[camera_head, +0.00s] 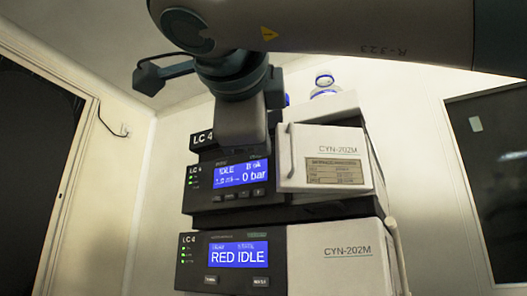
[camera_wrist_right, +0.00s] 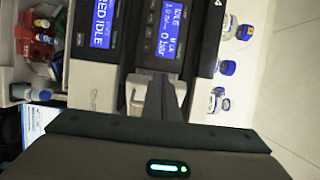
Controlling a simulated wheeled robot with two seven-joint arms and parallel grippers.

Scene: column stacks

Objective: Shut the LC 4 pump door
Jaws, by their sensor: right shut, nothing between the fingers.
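The LC 4 pump door (camera_head: 325,157) is the white front panel marked CYN-202M on the upper module. It stands ajar, its left edge out from the module beside the blue display (camera_head: 241,173). My right gripper (camera_head: 243,128) hangs from above at the upper left of the door, in front of the LC 4 stack. In the right wrist view my gripper (camera_wrist_right: 161,92) is shut and empty, close beside the pale door edge (camera_wrist_right: 137,92). I cannot tell whether they touch. My left gripper is not in view.
A second module (camera_head: 338,255) with a closed-looking white front and a RED IDLE display sits below. A blue-capped bottle (camera_head: 324,83) stands on top. The right wrist view shows several bottles (camera_wrist_right: 227,68) at the right and a red item (camera_wrist_right: 35,35) at the left.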

